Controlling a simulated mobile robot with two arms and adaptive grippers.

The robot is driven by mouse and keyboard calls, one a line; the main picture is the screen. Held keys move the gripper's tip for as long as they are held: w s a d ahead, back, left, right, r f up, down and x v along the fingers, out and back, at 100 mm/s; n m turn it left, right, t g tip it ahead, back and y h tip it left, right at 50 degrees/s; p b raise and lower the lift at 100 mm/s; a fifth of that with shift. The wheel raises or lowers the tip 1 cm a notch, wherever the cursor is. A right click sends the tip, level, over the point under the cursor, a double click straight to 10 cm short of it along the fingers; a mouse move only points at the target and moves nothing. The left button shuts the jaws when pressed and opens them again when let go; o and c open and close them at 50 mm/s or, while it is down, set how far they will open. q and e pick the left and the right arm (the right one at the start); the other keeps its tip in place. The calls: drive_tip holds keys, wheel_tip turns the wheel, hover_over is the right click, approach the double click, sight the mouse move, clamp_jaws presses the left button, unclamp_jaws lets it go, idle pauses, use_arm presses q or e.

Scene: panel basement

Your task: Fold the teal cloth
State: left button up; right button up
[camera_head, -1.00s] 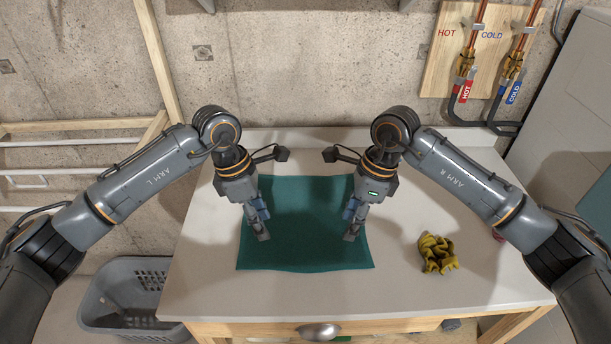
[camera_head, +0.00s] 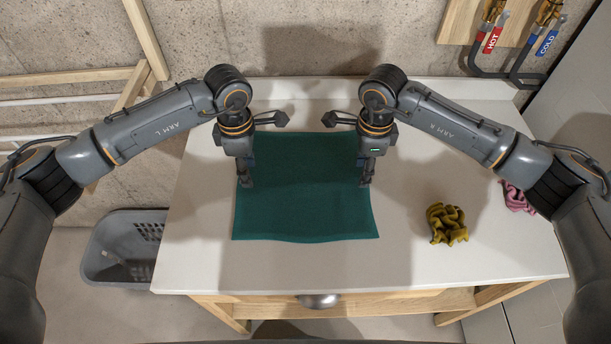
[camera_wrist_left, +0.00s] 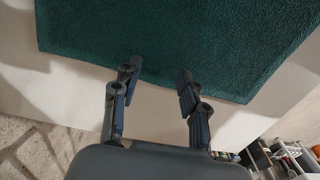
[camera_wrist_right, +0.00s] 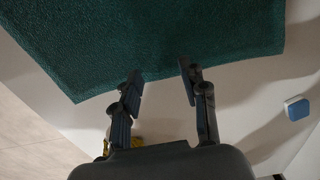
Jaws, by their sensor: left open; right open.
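The teal cloth (camera_head: 303,200) lies spread flat and roughly square on the white table (camera_head: 420,262) in the head view. My left gripper (camera_head: 246,186) is open at the cloth's left edge. My right gripper (camera_head: 366,186) is open at its right edge. In the left wrist view, the open fingers (camera_wrist_left: 158,75) overlap an edge of the cloth (camera_wrist_left: 190,35). In the right wrist view, the open fingers (camera_wrist_right: 163,78) also reach over a cloth edge (camera_wrist_right: 130,45). Neither gripper holds anything. Whether the fingertips touch the cloth cannot be told.
A crumpled mustard cloth (camera_head: 446,224) and a pink cloth (camera_head: 517,197) lie at the table's right. A grey basket (camera_head: 122,250) stands on the floor at left. A small blue item (camera_wrist_right: 297,107) shows in the right wrist view. The table's front strip is clear.

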use_arm(q)
drive_tip(key=shift+f, duration=0.3)
use_arm(e)
drive_tip(key=shift+f, duration=0.35)
use_arm(q)
drive_tip(key=shift+f+b, duration=0.3)
use_arm(e)
drive_tip(key=shift+f, duration=0.25)
use_arm(q)
drive_tip(key=shift+s+r, duration=0.1)
drive_tip(key=c, duration=0.6)
use_arm(e)
drive_tip(key=shift+s, duration=0.1)
drive_tip(key=c, duration=0.6)
use_arm(q)
clamp_jaws()
use_arm(e)
clamp_jaws()
